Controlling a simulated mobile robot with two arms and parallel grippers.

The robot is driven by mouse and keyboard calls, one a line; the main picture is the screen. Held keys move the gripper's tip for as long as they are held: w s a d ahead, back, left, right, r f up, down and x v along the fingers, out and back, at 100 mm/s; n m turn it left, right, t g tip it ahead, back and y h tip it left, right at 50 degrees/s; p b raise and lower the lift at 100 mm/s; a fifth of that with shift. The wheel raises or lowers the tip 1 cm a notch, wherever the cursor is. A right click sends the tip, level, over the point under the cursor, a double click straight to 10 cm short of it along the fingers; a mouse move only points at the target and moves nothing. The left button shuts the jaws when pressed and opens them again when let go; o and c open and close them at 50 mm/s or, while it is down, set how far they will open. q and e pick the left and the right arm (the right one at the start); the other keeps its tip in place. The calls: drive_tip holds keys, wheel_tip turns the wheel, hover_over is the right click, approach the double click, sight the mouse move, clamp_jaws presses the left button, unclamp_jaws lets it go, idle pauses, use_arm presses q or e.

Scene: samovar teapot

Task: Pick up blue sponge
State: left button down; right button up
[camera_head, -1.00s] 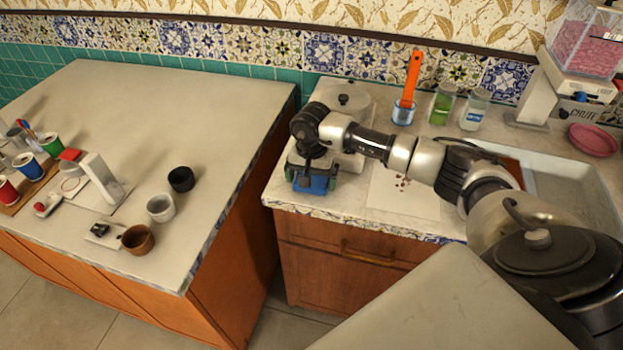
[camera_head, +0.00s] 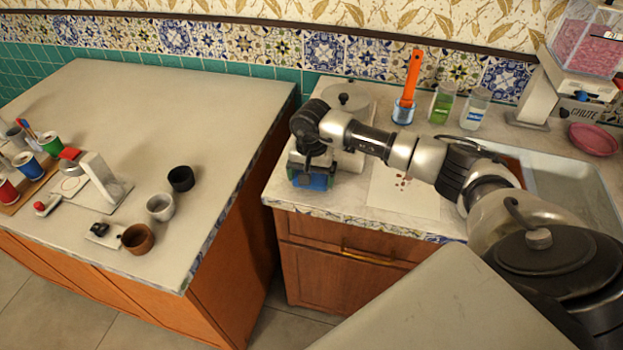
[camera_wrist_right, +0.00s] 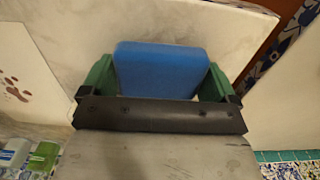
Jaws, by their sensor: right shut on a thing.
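The blue sponge (camera_wrist_right: 162,70) fills the space between the green fingers of my right gripper (camera_wrist_right: 157,82) in the right wrist view. The fingers are shut on its two sides. In the head view my right gripper (camera_head: 311,174) points down at the front left of the counter, with the blue sponge (camera_head: 316,183) showing low between its fingers. I cannot tell whether the sponge touches the counter. My left gripper is not in view.
A grey lidded pot (camera_head: 348,97) stands behind my right gripper. A white sheet with brown spots (camera_head: 404,192) lies to its right. An orange-handled tool in a blue cup (camera_head: 404,110) and jars (camera_head: 442,103) stand along the wall. The counter's front edge is close.

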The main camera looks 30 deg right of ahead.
wheel_tip(320, 180, up, 3)
drive_tip(key=shift+f+b, duration=0.1)
drive_tip(key=shift+b, duration=0.35)
drive_tip(key=s+d+r+b, duration=0.2)
drive_tip(key=s+d+r, duration=0.4)
drive_tip(key=d, duration=0.3)
drive_tip(key=shift+s+d+r, duration=0.3)
drive_tip(key=shift+d+r, duration=0.05)
drive_tip(key=shift+r, duration=0.15)
drive_tip(key=o, duration=0.4)
drive_tip(key=shift+c, duration=1.6)
drive_tip(key=shift+w, duration=0.1)
